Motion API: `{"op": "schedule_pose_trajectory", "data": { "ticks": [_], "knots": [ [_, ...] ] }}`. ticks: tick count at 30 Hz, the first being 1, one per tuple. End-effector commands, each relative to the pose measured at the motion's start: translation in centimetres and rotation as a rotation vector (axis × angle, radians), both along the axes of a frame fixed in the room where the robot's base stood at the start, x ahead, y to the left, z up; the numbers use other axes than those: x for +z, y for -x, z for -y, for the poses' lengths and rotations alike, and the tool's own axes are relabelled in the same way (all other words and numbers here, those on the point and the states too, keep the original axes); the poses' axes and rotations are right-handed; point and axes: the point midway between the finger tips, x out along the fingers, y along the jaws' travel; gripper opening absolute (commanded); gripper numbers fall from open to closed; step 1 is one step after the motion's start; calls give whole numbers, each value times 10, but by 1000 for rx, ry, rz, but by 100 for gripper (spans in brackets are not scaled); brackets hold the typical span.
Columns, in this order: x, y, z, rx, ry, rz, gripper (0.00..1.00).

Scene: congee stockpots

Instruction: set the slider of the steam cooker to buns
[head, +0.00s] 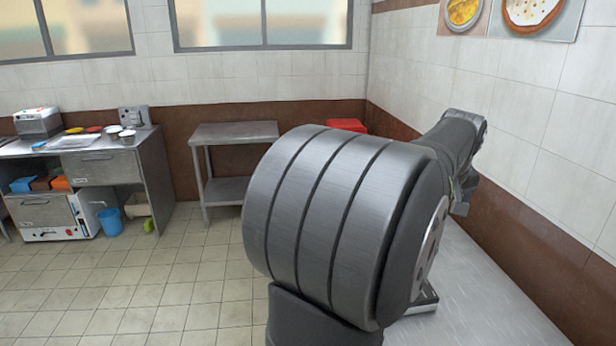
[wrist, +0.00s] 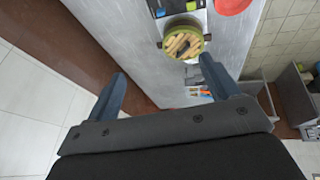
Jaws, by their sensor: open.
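My gripper (wrist: 163,68) is open in the wrist view, its two blue-grey fingers wide apart with nothing between them. Beyond the fingertips, on a long grey counter (wrist: 150,50), stands a round item with a yellow-green rim and light brown pieces on top (wrist: 183,43). It sits on or over a pale base; I cannot tell whether this is the steam cooker. The gripper is apart from it. No slider or buns marking can be made out in either view.
Near the round item are a dark tray (wrist: 172,7) and a red round item (wrist: 232,5). In the head view, a metal table (head: 235,133) stands at the back, and a left workbench (head: 100,168) holds appliances and bowls. The tiled floor (head: 190,280) between is clear.

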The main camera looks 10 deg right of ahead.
Motion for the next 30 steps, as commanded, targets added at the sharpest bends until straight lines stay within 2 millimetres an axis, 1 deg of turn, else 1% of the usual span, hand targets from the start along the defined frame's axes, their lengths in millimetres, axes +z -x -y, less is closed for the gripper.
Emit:
{"op": "schedule_pose_trajectory", "data": {
  "ticks": [1,2,3,5,6,9,12,15,18,20,23,26,30],
  "knots": [
    [-8,-3,4,4,-11,-3,71],
    [-14,-5,7,8,-20,-3,65],
    [-25,-9,11,13,-34,-3,57],
    [-44,-15,20,24,-58,0,45],
    [-58,-20,27,32,-78,2,45],
    [-92,-29,41,49,-119,13,45],
    [-119,-36,52,59,-151,26,45],
    [-137,-40,59,65,-171,35,45],
    [-146,-42,62,68,-178,40,45],
    [-151,-43,62,69,-179,40,45],
    [-162,-48,62,70,-181,39,45],
    [-180,-55,61,69,-182,37,45],
    [-209,-67,61,68,-183,37,45]
  ]
}}
